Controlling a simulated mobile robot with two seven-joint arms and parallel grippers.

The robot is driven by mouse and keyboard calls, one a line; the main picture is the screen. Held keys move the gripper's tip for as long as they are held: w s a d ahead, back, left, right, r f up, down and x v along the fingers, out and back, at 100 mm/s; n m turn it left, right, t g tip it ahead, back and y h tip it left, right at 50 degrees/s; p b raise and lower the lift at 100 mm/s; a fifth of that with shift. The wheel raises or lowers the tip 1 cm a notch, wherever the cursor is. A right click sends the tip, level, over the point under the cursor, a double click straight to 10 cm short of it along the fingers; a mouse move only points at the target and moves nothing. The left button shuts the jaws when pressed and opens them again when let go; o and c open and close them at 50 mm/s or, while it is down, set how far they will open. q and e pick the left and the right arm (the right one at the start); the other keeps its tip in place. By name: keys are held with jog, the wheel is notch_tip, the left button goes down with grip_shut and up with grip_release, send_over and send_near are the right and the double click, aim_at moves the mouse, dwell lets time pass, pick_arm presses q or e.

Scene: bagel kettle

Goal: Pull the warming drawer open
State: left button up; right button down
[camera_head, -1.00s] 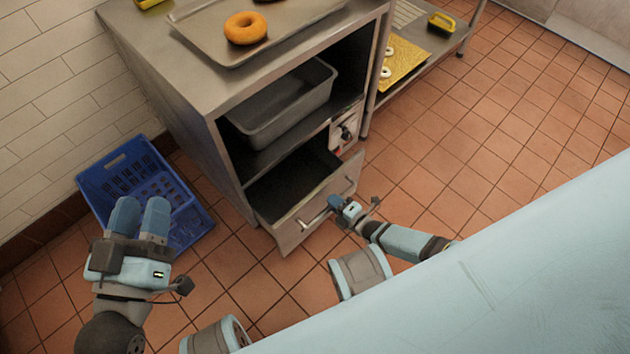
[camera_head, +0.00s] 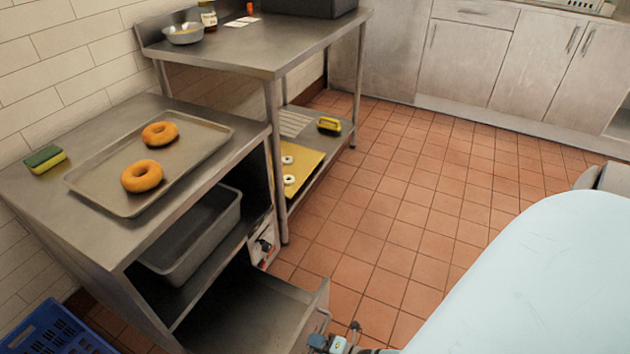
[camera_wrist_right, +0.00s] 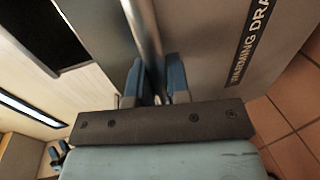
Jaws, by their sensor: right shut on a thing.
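The warming drawer (camera_head: 255,305) stands pulled out from the bottom of the steel cabinet in the head view. Its inside looks empty, and its near part is cut off by the frame's bottom edge. My right gripper (camera_head: 322,343) is at the drawer's front. In the right wrist view, my right gripper (camera_wrist_right: 155,82) has its blue fingers on either side of the metal handle bar (camera_wrist_right: 143,28), shut on it. The drawer front (camera_wrist_right: 203,45) beside the handle bears a dark label, partly reading "WARMING DRA". My left gripper is not visible in the head view.
A tray (camera_head: 105,195) with two bagels lies on the cabinet (camera_head: 60,220). A blue crate (camera_head: 50,330) is at lower left. Tiled floor (camera_head: 370,230) right of the drawer is clear.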

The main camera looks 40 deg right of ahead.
jog(key=shift+d, duration=0.1)
jog(key=c, duration=1.1)
grip_release()
jog(key=shift+s+r, duration=0.1)
jog(key=shift+s, duration=0.15)
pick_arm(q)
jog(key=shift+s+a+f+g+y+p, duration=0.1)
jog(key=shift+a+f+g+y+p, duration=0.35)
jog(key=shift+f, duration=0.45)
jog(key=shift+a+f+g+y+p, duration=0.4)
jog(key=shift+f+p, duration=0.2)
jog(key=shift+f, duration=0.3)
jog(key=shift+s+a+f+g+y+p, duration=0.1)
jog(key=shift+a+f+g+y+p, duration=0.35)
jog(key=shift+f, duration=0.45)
pick_arm(e)
jog(key=v, duration=1.3)
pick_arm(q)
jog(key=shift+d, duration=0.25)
pick_arm(e)
jog(key=shift+s+d, duration=0.1)
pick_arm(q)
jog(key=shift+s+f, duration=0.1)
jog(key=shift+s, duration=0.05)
pick_arm(e)
jog(key=shift+s, duration=0.1)
